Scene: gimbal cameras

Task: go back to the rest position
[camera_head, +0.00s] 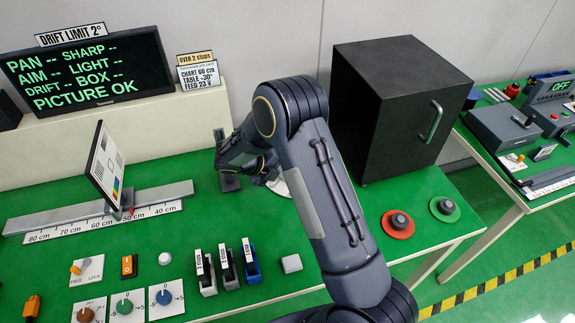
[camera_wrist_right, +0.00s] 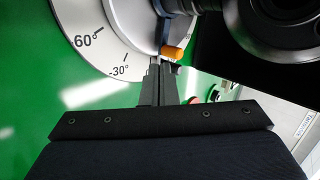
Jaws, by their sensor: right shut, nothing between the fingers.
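My right arm reaches across the green table in the head view, and its forearm hides much of the work spot. In the right wrist view my right gripper (camera_wrist_right: 160,65) is shut and empty. Its fingertips are right beside a small orange-tipped lever (camera_wrist_right: 173,53) at the edge of a white dial (camera_wrist_right: 97,40) marked 60° and -30°; I cannot tell whether they touch. A bit of the white dial shows beside the arm in the head view (camera_head: 281,187). My left gripper is not in view.
A black box (camera_head: 390,110) with a handle stands right of my arm. A chart panel (camera_head: 104,165) stands on a rail at left. The monitor (camera_head: 85,72) reads PICTURE OK. Knobs, switches and several small clips (camera_head: 227,268) line the front. Red (camera_head: 398,224) and green (camera_head: 444,209) discs lie at right.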

